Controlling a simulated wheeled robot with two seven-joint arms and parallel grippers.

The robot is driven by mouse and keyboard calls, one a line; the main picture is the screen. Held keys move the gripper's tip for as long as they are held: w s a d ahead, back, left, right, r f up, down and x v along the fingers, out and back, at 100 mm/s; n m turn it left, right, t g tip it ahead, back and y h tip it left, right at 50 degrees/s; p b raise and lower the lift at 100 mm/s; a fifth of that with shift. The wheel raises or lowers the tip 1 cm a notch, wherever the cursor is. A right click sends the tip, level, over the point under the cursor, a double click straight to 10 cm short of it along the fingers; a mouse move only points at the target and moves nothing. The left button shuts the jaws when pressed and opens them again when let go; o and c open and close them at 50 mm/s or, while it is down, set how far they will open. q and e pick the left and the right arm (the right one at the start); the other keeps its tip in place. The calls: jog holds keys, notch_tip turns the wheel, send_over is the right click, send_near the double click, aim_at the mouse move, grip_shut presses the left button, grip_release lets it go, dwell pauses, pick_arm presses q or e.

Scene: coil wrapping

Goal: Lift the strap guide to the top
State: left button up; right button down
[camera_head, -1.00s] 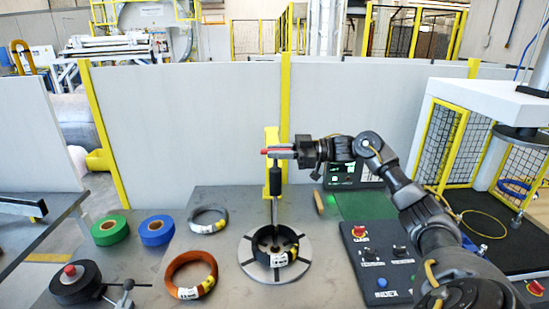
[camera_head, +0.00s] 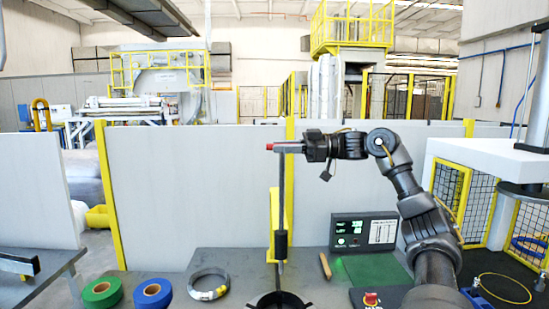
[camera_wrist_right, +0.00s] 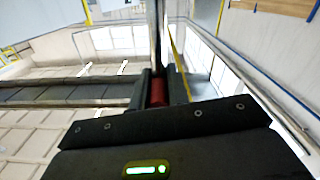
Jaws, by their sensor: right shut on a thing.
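The strap guide (camera_head: 282,195) shows as an upright grey rod with a black sleeve (camera_head: 281,245) low on it. Its red end (camera_head: 270,147) sticks out at the tips of my right gripper (camera_head: 285,147). The right gripper is shut on the guide's top, high in front of the wall panel. In the right wrist view, red (camera_wrist_right: 158,92) shows between the two dark fingers. The rod's lower end appears above the round black fixture (camera_head: 280,301), which is cut off by the frame's bottom edge. My left gripper is not in view.
Green (camera_head: 101,292) and blue (camera_head: 153,294) rolls and a grey wire coil (camera_head: 208,284) lie left on the table. A yellow post (camera_head: 275,225) stands just behind the rod. A control box (camera_head: 364,231) stands to the right. The space above the rod is clear.

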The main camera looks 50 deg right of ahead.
jog(key=shift+d+r, duration=0.1)
jog(key=shift+r, duration=0.25)
jog(key=c, duration=1.6)
grip_release()
jog(key=shift+c, duration=0.2)
jog(key=shift+o, duration=1.4)
jog(key=shift+f, duration=0.1)
jog(key=shift+s+d+f+b, duration=0.25)
jog(key=shift+s+d+b, duration=0.05)
jog(key=shift+b, duration=0.15)
jog(key=b+v, duration=0.4)
jog(key=v, duration=0.6)
jog(key=shift+r, duration=0.2)
